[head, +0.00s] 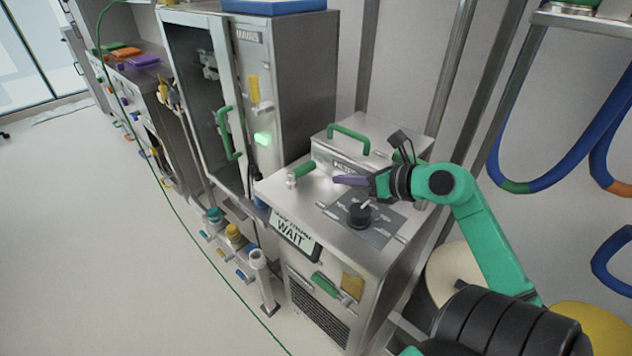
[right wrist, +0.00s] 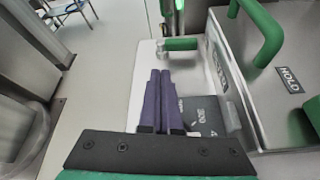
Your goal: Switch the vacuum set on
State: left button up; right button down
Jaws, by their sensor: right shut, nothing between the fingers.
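A metal floor unit (head: 272,188) with a "WAIT" sign (head: 294,235) stands in the middle of the head view; I cannot read a label that names it the vacuum set. On its top are a green-handled lever (head: 302,169) on a metal post and a black rotary knob (head: 359,214) on a grey plate. The lever also shows in the right wrist view (right wrist: 181,44), beyond the fingertips. My right gripper (head: 338,180) has its purple fingers (right wrist: 160,72) together and empty. It is above the unit's top, right of the lever and apart from it. My left gripper is out of view.
A box with a green handle (head: 348,138) stands at the back of the unit's top, close to my right gripper. A tall glass-door cabinet (head: 290,90) stands behind on the left. Blue hoses (head: 560,160) hang at right. Floor at left (head: 80,230) is clear.

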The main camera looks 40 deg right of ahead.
jog(key=shift+w+d+f+n+h, duration=0.1)
jog(key=shift+d+f+n+h, duration=0.2)
jog(key=shift+d+f+h, duration=0.8)
jog(key=shift+w+d+g, duration=0.1)
jog(key=shift+d+g, duration=0.2)
jog(key=shift+d, duration=0.15)
jog(key=shift+w+f, duration=0.1)
jog(key=shift+w, duration=0.2)
jog(key=p, duration=0.2)
send_near(309, 172)
jog(key=f, duration=0.1)
jog(key=w+f, duration=0.1)
jog(key=shift+w+f, duration=0.15)
jog(key=shift+f, duration=0.25)
jog(key=w, duration=0.3)
jog(key=shift+w+a+f+p, duration=0.1)
jog(key=shift+w+p, duration=0.25)
jog(key=shift+w, duration=0.05)
jog(key=shift+w+f, duration=0.15)
jog(key=shift+w, duration=0.1)
